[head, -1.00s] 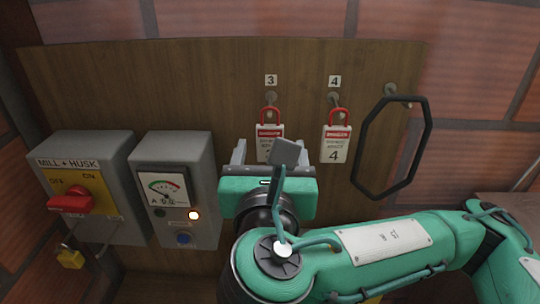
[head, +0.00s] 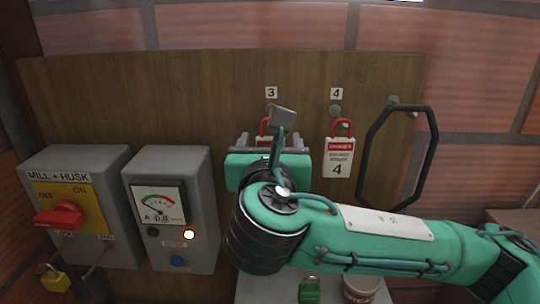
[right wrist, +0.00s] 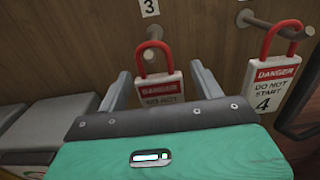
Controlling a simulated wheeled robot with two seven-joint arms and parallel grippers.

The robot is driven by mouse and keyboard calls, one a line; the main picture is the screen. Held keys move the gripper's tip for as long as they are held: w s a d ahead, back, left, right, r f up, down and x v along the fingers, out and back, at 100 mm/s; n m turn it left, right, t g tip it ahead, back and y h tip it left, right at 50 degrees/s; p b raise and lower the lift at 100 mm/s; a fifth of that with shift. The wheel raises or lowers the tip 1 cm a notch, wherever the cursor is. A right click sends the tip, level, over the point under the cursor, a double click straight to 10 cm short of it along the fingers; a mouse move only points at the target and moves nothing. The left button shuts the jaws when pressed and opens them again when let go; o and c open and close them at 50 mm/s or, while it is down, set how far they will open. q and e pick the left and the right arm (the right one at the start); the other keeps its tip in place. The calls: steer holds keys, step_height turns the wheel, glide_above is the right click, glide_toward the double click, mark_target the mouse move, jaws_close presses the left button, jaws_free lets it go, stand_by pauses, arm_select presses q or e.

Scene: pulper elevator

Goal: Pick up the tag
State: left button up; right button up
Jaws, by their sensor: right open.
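Two red-and-white danger tags with red shackles hang from pegs on a wooden board. The tag under number 3 (head: 263,140) is mostly hidden behind my right gripper (head: 271,142). The tag numbered 4 (head: 339,157) hangs in plain sight to its right. In the right wrist view, the gripper's (right wrist: 161,85) two fingers are apart, one on each side of the tag under number 3 (right wrist: 160,89). The lower part of that tag is hidden by the gripper body. I cannot tell how deep it sits between the fingers. The tag numbered 4 (right wrist: 270,87) is outside the right finger.
A black ring-shaped handle (head: 369,160) hangs right of the tags. A grey meter box (head: 200,245) and a MILL + HUSK switch box (head: 110,215) stand at the left.

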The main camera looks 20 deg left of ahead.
steer(key=shift+w+a, duration=0.1)
steer(key=shift+w, duration=0.45)
steer(key=shift+s, duration=0.1)
steer(key=shift+c, duration=0.2)
steer(key=c, duration=1)
steer(key=shift+r, duration=0.1)
